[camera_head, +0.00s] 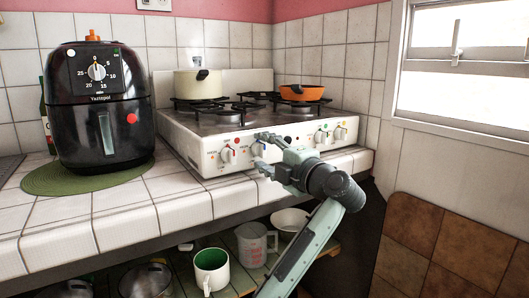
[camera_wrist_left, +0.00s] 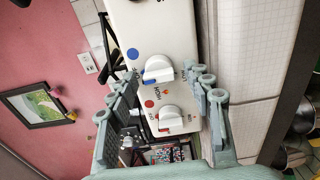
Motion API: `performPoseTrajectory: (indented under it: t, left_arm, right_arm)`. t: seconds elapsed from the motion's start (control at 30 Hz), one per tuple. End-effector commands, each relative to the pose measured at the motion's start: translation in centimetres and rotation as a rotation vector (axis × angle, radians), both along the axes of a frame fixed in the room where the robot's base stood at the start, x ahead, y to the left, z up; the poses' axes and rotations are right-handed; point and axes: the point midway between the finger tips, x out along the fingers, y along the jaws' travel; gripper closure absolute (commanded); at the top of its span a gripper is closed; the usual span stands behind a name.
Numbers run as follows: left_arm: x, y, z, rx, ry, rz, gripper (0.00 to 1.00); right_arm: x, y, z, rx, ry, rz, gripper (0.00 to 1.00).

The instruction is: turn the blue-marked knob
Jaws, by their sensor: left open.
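The blue-marked knob (camera_wrist_left: 158,69) is white, with a blue dot (camera_wrist_left: 132,54) beside it on the white stove panel. In the head view this knob (camera_head: 258,149) is partly hidden by my left gripper (camera_head: 262,152). The left gripper is open in front of the stove. In the left wrist view its fingers (camera_wrist_left: 165,76) stand on either side of the blue-marked knob, with nothing clamped. I cannot tell whether a fingertip touches the knob. The red-marked knob (camera_wrist_left: 170,118) is next to it, and also shows in the head view (camera_head: 229,154). My right gripper is not in view.
The white stove (camera_head: 200,135) carries a cream pot (camera_head: 196,84) and an orange pan (camera_head: 301,93). More knobs (camera_head: 320,136) are to the right. A black air fryer (camera_head: 100,110) stands left on a green mat (camera_head: 45,180).

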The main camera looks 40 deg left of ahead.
Motion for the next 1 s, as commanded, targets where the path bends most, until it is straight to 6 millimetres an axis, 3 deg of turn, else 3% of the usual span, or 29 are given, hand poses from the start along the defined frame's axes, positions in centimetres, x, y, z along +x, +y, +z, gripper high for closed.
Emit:
performPoseTrajectory:
  t: [0.27,0.67,1.0]
  left_arm:
    - [0.05,0.17,0.00,0.000,-0.001,0.000,0.51]
    - [0.04,0.13,-0.02,0.000,0.000,0.000,0.99]
    - [0.10,-0.03,-0.38,-0.092,-0.205,-0.002,0.99]
  right_arm:
    - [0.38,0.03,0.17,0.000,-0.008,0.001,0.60]
    - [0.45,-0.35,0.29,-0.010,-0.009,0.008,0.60]
    - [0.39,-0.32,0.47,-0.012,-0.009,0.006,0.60]
